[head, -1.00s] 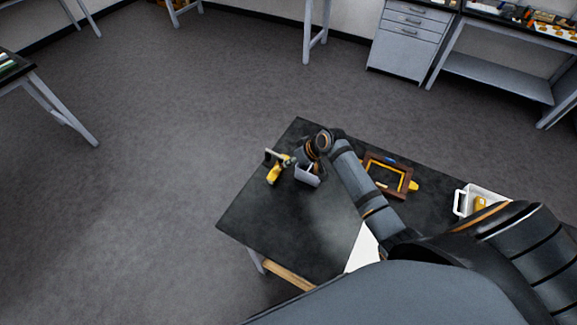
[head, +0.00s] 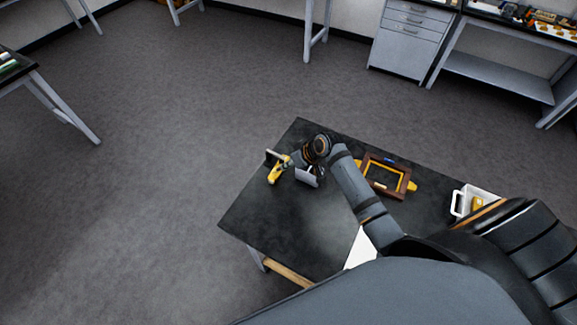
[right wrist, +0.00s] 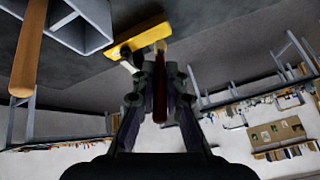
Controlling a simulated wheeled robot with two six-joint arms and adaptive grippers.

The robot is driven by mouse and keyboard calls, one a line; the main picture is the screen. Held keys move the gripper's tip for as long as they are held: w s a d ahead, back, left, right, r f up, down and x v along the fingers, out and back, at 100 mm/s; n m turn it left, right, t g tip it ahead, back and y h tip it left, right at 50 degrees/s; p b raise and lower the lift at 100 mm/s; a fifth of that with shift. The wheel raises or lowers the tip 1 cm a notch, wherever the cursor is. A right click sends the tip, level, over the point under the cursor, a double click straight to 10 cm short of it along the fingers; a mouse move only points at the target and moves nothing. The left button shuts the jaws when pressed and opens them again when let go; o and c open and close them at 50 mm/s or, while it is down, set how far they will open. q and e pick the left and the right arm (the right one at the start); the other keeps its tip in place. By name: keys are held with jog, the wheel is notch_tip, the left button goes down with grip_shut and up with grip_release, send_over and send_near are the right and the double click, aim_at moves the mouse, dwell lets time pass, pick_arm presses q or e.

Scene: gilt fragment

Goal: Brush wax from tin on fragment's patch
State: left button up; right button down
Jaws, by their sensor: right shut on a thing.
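My right gripper (right wrist: 160,88) is shut on a thin dark red-brown handle (right wrist: 160,100), which looks like a brush. Its pale tip (right wrist: 160,47) shows beyond the fingers, close to a yellow bar-shaped thing; contact cannot be told. In the head view this gripper (head: 296,160) is over the far left end of the table, largely hidden by its wrist. A brown frame piece with a gold inner border (head: 385,176), probably the fragment, lies right of my forearm. I cannot make out the tin or the patch. My left gripper is not in view.
The yellow thing (head: 279,169) is at the dark table's (head: 290,225) left end, beside a grey open holder (head: 308,177). A wooden handle (right wrist: 28,50) shows by the holder. The table's front left is clear.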

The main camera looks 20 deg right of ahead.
jog(key=shift+r, duration=2.2)
jog(key=shift+r, duration=0.1)
jog(key=shift+r, duration=1.4)
jog(key=shift+s+f, duration=0.1)
jog(key=shift+f, duration=0.05)
notch_tip(320, 180, down, 7)
jog(key=a+b, duration=0.1)
jog(key=b, duration=0.2)
jog(key=shift+s+f, duration=0.15)
jog(key=shift+s, duration=0.3)
jog(key=shift+f+b, duration=0.6)
jog(key=shift+f, duration=0.15)
